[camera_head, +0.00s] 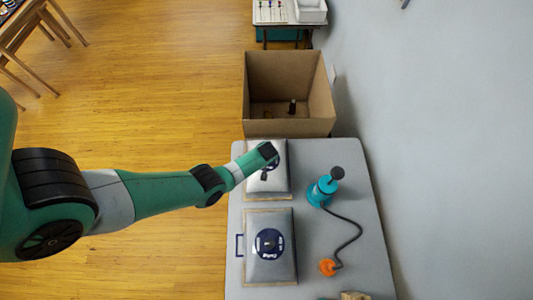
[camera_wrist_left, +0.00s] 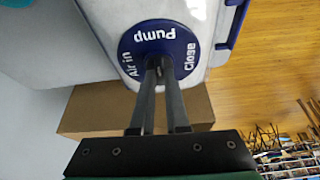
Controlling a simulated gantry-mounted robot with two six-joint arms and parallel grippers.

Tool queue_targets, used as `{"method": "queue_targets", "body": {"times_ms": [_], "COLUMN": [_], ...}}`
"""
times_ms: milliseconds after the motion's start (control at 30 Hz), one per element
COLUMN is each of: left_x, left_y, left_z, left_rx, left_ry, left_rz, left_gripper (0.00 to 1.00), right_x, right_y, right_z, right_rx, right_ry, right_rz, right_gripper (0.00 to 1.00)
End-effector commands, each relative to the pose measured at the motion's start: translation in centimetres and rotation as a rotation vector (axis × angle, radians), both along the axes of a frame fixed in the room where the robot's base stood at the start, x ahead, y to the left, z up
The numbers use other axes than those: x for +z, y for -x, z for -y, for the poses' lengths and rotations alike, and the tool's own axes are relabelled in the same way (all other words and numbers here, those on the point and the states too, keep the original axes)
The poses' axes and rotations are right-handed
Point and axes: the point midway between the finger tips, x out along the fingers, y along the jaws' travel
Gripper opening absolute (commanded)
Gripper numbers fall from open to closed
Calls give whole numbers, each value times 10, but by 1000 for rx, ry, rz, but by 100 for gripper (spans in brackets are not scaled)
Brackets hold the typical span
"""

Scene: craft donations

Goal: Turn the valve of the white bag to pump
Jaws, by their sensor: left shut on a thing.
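The white bag (camera_head: 281,188) lies flat on the grey table, partly covered by my left arm. Its round blue valve dial (camera_wrist_left: 129,59) shows in the left wrist view, marked "Pump", "Air in" and "Close". My left gripper (camera_wrist_left: 159,66) is over the dial, with its two fingers close together at the middle. It is shut on the valve's knob, which the fingers mostly hide, so I cannot tell which mark the knob points to. In the head view my left gripper (camera_head: 266,170) reaches the bag from the left. My right gripper is not in view.
A second, greyer bag (camera_head: 258,270) with a blue valve lies nearer on the table (camera_head: 356,215). A teal pump (camera_head: 322,191) stands to the right, its black hose ending in an orange nozzle (camera_head: 327,267). An open cardboard box (camera_head: 263,78) stands beyond the table.

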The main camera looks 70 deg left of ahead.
Motion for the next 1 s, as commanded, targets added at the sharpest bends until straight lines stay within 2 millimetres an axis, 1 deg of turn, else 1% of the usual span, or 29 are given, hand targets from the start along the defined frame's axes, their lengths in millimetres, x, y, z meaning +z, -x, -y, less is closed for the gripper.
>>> {"method": "queue_targets", "body": {"times_ms": [233, 633, 667, 800, 833, 1000], "left_x": [-1, -1, -1, -1, 0, 0], "left_y": [0, 0, 0, 0, 0, 0], "left_z": [1, 0, 1, 0, 0, 0], "left_rx": [53, 59, 58, 58, 58, 58], "left_ry": [2, 2, 2, 2, 2, 1], "left_rz": [-1, 0, 0, 0, 0, 0], "left_gripper": [0, 0, 16, 42, 44, 44], "right_x": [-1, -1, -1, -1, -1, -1], "right_y": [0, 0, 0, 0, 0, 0], "right_z": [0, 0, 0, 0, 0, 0], "right_rx": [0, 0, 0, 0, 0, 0], "right_ry": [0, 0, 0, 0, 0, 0], "right_rz": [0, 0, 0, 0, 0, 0], "right_gripper": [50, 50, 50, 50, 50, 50]}}
